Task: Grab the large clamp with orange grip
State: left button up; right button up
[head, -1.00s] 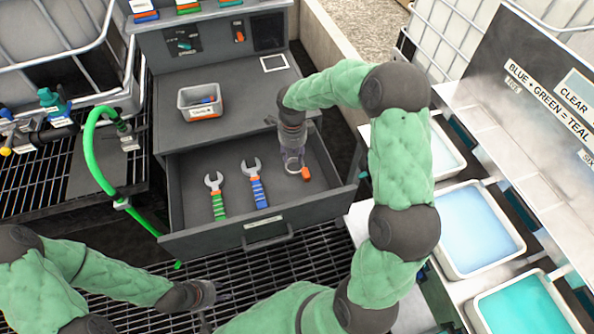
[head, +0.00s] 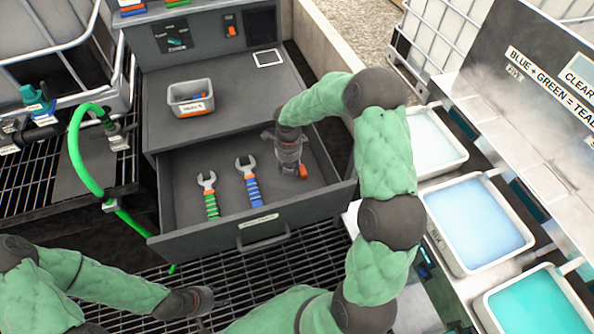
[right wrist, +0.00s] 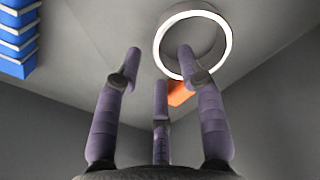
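The large clamp is a pale ring (right wrist: 226,32) with an orange grip (right wrist: 180,93), lying on the drawer floor in the right wrist view. In the head view its orange grip (head: 303,171) shows at the right of the open drawer, while my right gripper hides most of the ring. My right gripper (head: 290,165) points down into the drawer over the clamp. Its three fingers are spread apart with nothing between them, and the ring lies beyond the fingertips. My left gripper (head: 207,299) is low at the left, away from the drawer; its fingers are too small to read.
The open drawer (head: 265,228) also holds a green-handled wrench (head: 210,200) and a blue-handled wrench (head: 250,185), left of the clamp. A blue handle also shows in the right wrist view (right wrist: 17,45). A small bin (head: 190,108) stands on the cabinet top. Liquid trays (head: 475,265) stand at the right.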

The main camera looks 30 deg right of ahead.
jog(key=shift+f, duration=0.75)
pick_arm(q)
jog(key=shift+f, duration=0.25)
pick_arm(e)
jog(key=shift+r, duration=0.1)
grip_shut()
